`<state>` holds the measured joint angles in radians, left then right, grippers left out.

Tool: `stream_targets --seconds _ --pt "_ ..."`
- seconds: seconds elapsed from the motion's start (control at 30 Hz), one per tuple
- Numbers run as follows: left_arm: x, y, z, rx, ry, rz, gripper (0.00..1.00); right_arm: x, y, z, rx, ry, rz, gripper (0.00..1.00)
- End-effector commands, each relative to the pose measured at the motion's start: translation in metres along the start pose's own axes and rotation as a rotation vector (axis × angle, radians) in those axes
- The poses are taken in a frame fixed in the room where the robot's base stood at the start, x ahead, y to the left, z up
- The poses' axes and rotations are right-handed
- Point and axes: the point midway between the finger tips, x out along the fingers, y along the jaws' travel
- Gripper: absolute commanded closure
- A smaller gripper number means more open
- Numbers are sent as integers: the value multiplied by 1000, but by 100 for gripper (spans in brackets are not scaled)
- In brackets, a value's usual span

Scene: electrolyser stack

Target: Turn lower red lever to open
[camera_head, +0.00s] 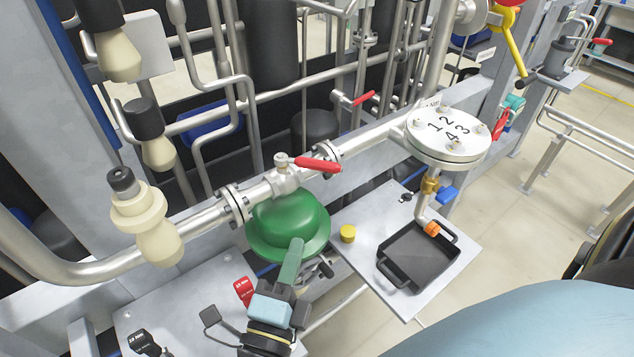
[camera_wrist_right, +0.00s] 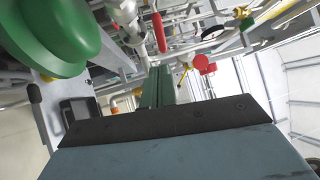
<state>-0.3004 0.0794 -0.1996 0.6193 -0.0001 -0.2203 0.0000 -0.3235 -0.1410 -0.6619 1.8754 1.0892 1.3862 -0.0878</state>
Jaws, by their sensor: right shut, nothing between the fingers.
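The lower red lever (camera_head: 316,164) sits on a silver valve on the large pipe, above the green dome (camera_head: 285,220). Its handle points right, at an angle to the pipe. In the right wrist view, a red lever (camera_wrist_right: 159,32) shows beyond the fingertips, at the top. My right gripper (camera_head: 294,246) is shut and empty, its green fingers in front of the dome's lower rim and below the lever, apart from it. I cannot tell whether the fingers touch the dome. The fingers (camera_wrist_right: 158,82) also show shut in the right wrist view. My left gripper is not in view.
Another red lever (camera_head: 363,98) is on a thinner pipe farther back. A numbered white flange (camera_head: 447,136) stands at the right, over a black tray (camera_head: 390,279) on a metal plate. A yellow cap (camera_head: 347,233) sits beside the dome. Cream-coloured fittings (camera_head: 147,222) stand at the left.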

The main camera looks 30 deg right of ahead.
Motion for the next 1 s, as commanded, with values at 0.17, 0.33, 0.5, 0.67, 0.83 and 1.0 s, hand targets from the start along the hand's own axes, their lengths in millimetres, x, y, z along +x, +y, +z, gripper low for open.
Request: stream_targets --seconds 0.17,0.33,0.5,0.67,0.83,1.0 --pt "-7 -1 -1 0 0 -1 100 28 -3 0 -1 2 -6 100" --pt "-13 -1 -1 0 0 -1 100 66 -3 0 0 2 -9 100" --pt "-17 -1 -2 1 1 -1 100 100 -3 0 0 1 -8 100" --pt "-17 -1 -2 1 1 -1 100 123 -2 0 0 -1 -7 100" --pt "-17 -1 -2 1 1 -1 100 134 -1 0 -1 -1 -5 100" --pt "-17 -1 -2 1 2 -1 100 136 -1 0 -1 -1 -3 100"
